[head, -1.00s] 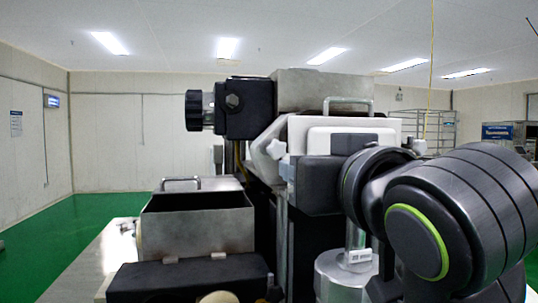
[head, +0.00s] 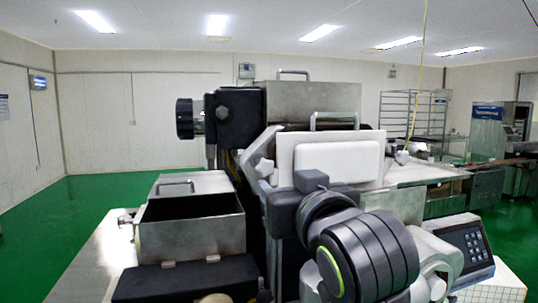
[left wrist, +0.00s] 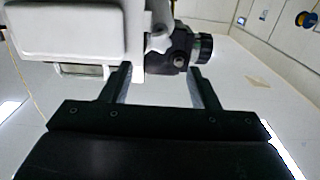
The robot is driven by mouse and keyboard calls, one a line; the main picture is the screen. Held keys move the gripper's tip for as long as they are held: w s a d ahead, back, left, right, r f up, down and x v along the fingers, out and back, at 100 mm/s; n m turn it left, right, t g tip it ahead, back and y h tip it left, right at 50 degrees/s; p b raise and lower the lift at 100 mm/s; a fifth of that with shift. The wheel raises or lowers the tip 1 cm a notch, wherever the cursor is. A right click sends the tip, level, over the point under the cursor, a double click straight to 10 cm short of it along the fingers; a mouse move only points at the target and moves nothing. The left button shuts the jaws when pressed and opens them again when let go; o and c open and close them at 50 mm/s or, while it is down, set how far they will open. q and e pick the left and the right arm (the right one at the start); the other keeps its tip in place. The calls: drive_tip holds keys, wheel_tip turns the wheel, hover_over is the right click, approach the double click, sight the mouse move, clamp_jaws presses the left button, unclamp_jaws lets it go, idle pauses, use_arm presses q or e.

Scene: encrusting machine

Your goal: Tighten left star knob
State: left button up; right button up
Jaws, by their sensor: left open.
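The left star knob (head: 264,167) is pale grey and sits at the left edge of the machine's white panel (head: 338,158) in the head view. In the left wrist view the pale star knob (left wrist: 158,42) shows just beyond the fingertips, roughly in line with the gap between them. My left gripper (left wrist: 158,78) is open, with nothing between its fingers. In the head view the dark body of my left gripper (head: 290,208) is just below and right of the knob, and its fingers cannot be made out. My right gripper is not in view.
A round black knob (head: 187,118) projects from the dark block (head: 238,116) at upper left. An open metal hopper (head: 190,228) stands at lower left. A second star knob (head: 402,157) is at the panel's right. A keypad box (head: 468,246) stands at lower right.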

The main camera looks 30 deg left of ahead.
sight(267, 170)
use_arm(q)
drive_tip(key=p+x, duration=0.5)
drive_tip(key=x, duration=0.5)
drive_tip(key=shift+w+a, duration=0.3)
drive_tip(key=shift+a, duration=0.05)
